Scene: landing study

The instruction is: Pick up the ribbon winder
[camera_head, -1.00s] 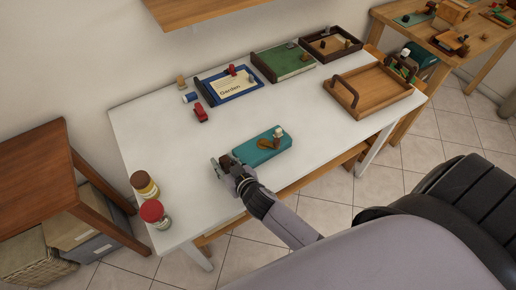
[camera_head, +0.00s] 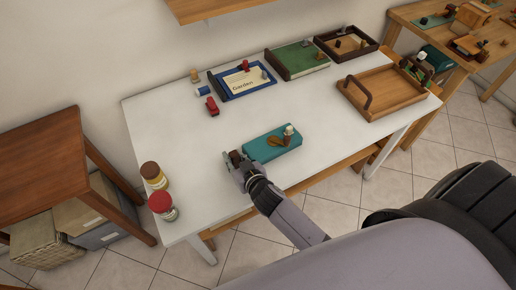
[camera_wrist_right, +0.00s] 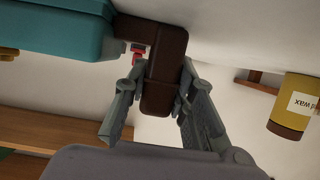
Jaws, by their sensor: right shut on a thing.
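The ribbon winder appears to be the teal block (camera_head: 264,151) on the white table, with a brown wooden piece and a small pale knob on top. Its side shows in the right wrist view (camera_wrist_right: 60,32). A dark brown bent handle (camera_wrist_right: 162,95) sticks out at its end and seems joined to it. My right gripper (camera_head: 237,165) is at the block's left end, near the table's front edge. In the right wrist view its fingers (camera_wrist_right: 158,82) are shut on the handle, one on each side. The block appears to rest on the table. My left gripper is not in view.
Two jars (camera_head: 154,177) (camera_head: 162,205) stand at the table's left front corner. A blue board with a card (camera_head: 243,82), a green board (camera_head: 297,60), a dark tray (camera_head: 346,45) and a wooden tray (camera_head: 388,94) line the back and right.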

